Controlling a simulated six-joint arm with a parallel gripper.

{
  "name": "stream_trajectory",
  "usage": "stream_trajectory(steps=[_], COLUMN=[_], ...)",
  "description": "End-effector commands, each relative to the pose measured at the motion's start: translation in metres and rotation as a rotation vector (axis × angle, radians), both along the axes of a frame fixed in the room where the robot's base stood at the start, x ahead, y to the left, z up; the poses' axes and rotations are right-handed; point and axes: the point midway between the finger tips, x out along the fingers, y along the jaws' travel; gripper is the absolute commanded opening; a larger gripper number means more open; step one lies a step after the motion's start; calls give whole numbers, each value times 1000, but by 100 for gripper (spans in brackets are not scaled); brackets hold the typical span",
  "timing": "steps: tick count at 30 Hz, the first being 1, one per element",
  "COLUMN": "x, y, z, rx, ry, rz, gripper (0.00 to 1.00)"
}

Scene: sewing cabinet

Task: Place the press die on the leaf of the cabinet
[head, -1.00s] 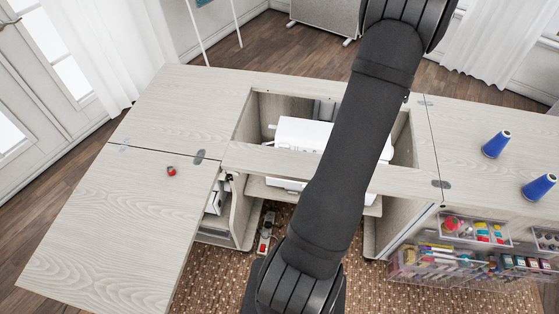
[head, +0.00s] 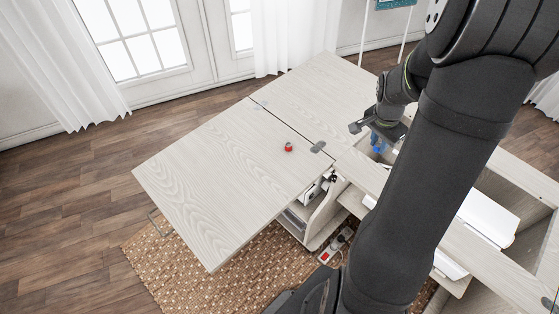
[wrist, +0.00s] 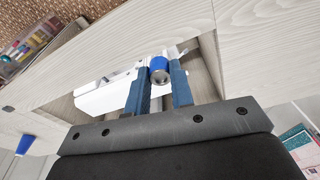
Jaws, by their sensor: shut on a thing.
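The press die (wrist: 159,70), a small blue cylinder with a silvery metal end, is between the two blue fingers of my gripper (wrist: 160,82) in the wrist view. My gripper is shut on it. In the head view my gripper (head: 376,140) is above the left part of the cabinet opening, to the right of the leaf. The die is too small there to tell from the blue fingers. The leaf (head: 215,185) is the pale wood panel folded out to the left, and it is mostly bare.
A small red object (head: 288,147) sits on the leaf near its hinge (head: 318,147). The open well holds a white machine (head: 488,220). My arm covers much of the cabinet. Most of the leaf is free.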

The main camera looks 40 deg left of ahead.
Motion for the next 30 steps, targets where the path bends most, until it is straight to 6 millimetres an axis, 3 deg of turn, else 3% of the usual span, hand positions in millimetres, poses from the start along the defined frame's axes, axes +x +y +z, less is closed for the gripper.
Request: stream_trajectory(steps=[3, 9, 20, 30], x=[-33, -67, -81, -104], y=[26, 46, 63, 133], z=[-1, -2, -10, -55], rx=[0, 2, 1, -1], ry=[0, 2, 3, 4], rz=[84, 164, 190, 191], gripper=[0, 0, 0, 0])
